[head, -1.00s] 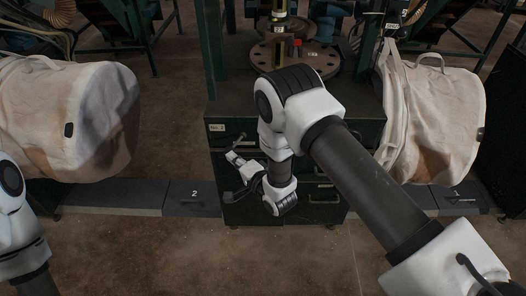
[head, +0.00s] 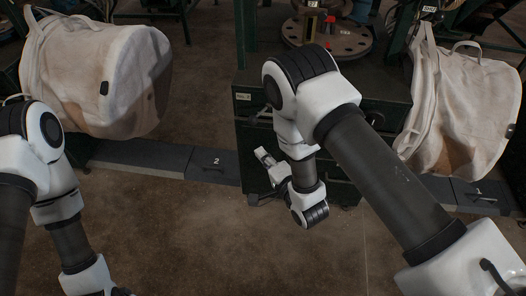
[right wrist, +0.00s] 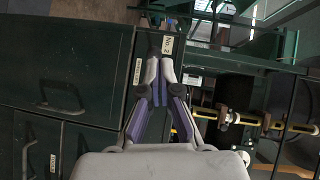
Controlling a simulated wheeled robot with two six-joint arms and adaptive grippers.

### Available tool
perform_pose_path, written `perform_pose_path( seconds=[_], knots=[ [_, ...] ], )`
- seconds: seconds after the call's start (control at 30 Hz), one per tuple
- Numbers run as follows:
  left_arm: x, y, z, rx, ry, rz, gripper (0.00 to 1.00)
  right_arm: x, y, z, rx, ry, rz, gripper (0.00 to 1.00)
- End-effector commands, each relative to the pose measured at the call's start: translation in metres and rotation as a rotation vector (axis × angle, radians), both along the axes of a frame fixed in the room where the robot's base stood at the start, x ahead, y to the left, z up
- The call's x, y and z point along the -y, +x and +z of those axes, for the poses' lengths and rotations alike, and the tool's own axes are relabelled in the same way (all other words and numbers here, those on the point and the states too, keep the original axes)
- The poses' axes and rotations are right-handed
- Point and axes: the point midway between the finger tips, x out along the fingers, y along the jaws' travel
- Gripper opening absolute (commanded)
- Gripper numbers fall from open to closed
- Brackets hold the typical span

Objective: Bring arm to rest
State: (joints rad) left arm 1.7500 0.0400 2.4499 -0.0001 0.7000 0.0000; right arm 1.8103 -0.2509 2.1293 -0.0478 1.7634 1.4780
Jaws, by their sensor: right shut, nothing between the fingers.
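My right arm reaches in from the right in the head view, bent at a black-and-white elbow joint and folded back on itself. Its right gripper (head: 264,155) points up and left, in front of a dark green cabinet (head: 243,130). In the right wrist view the fingers (right wrist: 163,62) are together at their tips with nothing between them. The cabinet's "No. 2" label shows close behind the tips, and I cannot tell whether they touch it. My left arm stands at the left edge, bent downward. Its gripper is out of the picture.
Pale fabric bulk bags hang at left (head: 105,75) and right (head: 455,105). A round flanged plate (head: 340,40) sits on the cabinet. The floor (head: 210,235) between my arms is bare.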

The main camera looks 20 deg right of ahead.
Motion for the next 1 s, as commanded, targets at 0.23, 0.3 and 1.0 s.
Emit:
perform_pose_path(
  seconds=[0.23,0.3,1.0],
  knots=[
    [0.0,0.0,0.0,0.0,0.0,0.0,0.0,0.0,0.0,0.0,0.0,0.0,0.0,0.0],
    [0.0,0.0,0.002,0.0,0.0,0.0,0.0,0.0,0.0,0.002,-0.001,0.0,0.0,0.0],
    [0.0,0.0,0.074,0.0,0.0,0.0,0.0,0.121,-0.297,-0.077,-1.013,-1.093,0.898,0.0]
  ],
)
